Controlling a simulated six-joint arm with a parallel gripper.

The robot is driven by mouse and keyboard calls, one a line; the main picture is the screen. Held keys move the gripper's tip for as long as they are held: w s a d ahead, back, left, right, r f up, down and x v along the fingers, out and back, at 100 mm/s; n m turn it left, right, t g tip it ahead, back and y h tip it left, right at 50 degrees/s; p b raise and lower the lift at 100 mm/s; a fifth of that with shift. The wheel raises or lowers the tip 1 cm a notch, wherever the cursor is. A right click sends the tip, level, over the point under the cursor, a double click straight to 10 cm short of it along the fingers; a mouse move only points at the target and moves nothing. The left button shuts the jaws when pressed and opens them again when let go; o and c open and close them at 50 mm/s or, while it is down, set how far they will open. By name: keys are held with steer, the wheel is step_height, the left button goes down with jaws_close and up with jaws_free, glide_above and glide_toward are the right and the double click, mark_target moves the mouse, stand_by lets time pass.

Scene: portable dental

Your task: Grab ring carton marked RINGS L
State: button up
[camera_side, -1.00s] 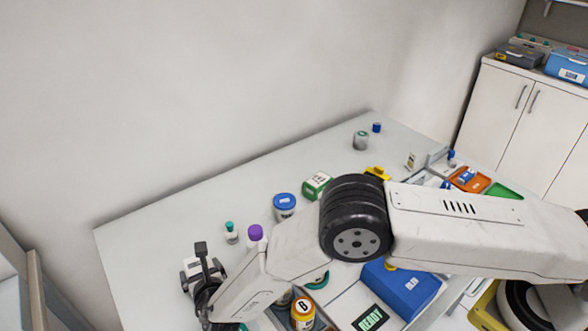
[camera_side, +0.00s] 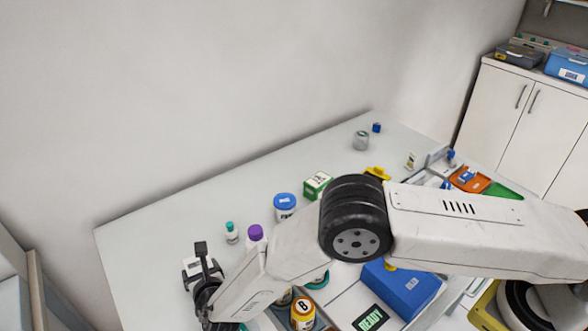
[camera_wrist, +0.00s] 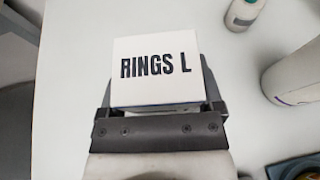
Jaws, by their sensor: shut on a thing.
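The white ring carton (camera_wrist: 155,72), marked RINGS L in black, sits between the fingers of my gripper (camera_wrist: 160,95) in the wrist view. My gripper is shut on it, with a dark finger at each side. In the side view my gripper (camera_side: 206,276) is at the left part of the table, and the carton (camera_side: 192,268) shows as a small white block partly hidden behind the fingers. I cannot tell whether the carton touches the table.
A teal-capped bottle (camera_side: 231,232) and a purple-capped bottle (camera_side: 255,234) stand right of my gripper. A blue-lidded jar (camera_side: 285,205) and green-white box (camera_side: 317,185) are farther back. A READY sign (camera_side: 370,318) lies in front. The table's left part is clear.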

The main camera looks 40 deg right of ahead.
steer(key=shift+r, duration=0.2)
steer(key=shift+r, duration=0.85)
steer(key=s+d+r, duration=0.6)
steer(key=s+r, duration=0.5)
steer(key=s, duration=0.1)
steer(key=shift+s+d, duration=0.15)
steer(key=shift+d, duration=0.25)
